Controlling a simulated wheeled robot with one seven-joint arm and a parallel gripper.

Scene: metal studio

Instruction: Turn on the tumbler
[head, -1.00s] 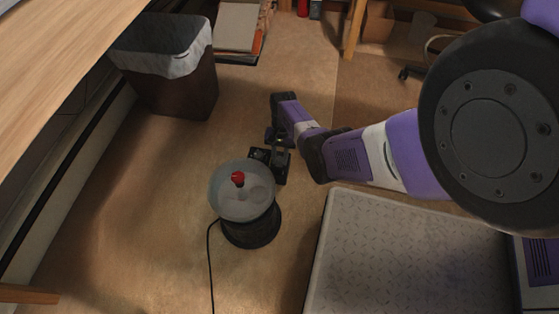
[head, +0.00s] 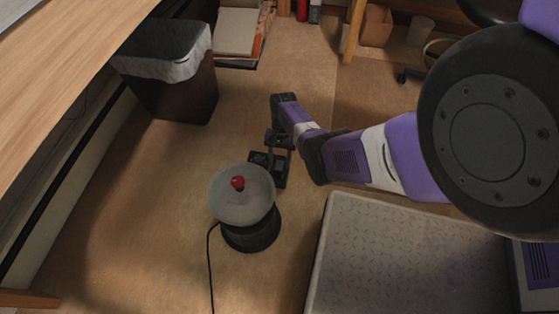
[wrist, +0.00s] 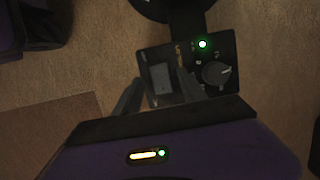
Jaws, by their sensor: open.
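The tumbler is a round machine with a pale, cloudy bowl (head: 232,208) topped by a red knob (head: 238,183), on a dark round base (head: 252,236). Its black control panel (head: 281,174) sticks out toward my gripper. In the wrist view the panel (wrist: 222,57) carries a grey rocker switch (wrist: 161,78), a lit green light (wrist: 202,44) and a round dial (wrist: 216,73). My gripper (wrist: 160,86) is open, its fingers on either side of the switch. I cannot tell whether they touch it. In the head view my gripper is small and dark, over the panel.
A dark bin (head: 180,92) with a white liner stands at the upper left, beside a wooden desk (head: 70,65). A black cord (head: 210,270) runs from the tumbler across the floor. My base platform fills the lower right. Brown floor (head: 130,220) left of the tumbler is clear.

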